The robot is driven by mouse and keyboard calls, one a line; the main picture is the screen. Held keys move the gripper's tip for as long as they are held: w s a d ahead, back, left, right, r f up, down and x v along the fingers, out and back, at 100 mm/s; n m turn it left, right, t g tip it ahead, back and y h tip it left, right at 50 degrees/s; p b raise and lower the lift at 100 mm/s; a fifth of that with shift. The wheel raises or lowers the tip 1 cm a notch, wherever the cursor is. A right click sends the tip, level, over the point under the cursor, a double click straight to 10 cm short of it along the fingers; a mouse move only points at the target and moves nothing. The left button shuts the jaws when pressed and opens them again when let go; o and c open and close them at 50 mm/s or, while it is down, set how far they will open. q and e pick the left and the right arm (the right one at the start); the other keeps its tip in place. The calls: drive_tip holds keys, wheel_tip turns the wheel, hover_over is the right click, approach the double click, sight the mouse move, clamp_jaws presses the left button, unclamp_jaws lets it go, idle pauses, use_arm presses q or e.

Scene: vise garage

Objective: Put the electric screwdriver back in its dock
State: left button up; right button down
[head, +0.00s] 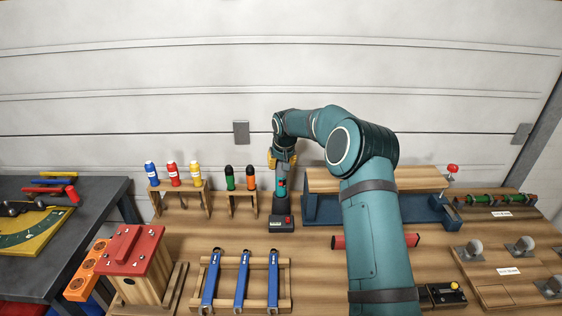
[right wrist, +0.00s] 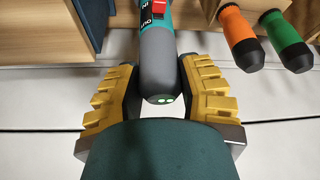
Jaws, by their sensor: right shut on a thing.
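The electric screwdriver (head: 281,190) is teal and dark grey and stands roughly upright near the back of the bench. Its lower end meets the dark dock (head: 282,224), which has a red part on its front; I cannot tell whether it is fully seated. My right gripper (head: 283,157) is shut on the screwdriver's upper part. In the right wrist view, the yellow fingers of my right gripper (right wrist: 158,80) flank the grey end of the screwdriver (right wrist: 160,72), and its red switch shows beyond. The dock is hidden there. My left gripper is not in view.
Wooden racks with coloured bottles (head: 173,175) and orange and green-capped handles (head: 250,178) stand left of the dock. Bare bench lies around the dock's front.

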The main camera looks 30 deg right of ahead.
sight(281, 171)
drive_tip(key=shift+f, duration=0.25)
idle(0.3)
drive_tip(key=shift+f+b, duration=0.7)
drive_tip(key=shift+f, duration=0.25)
drive_tip(key=shift+f+b, duration=0.3)
drive_tip(key=shift+f, duration=0.25)
idle(0.5)
drive_tip(key=shift+c, duration=0.7)
unclamp_jaws()
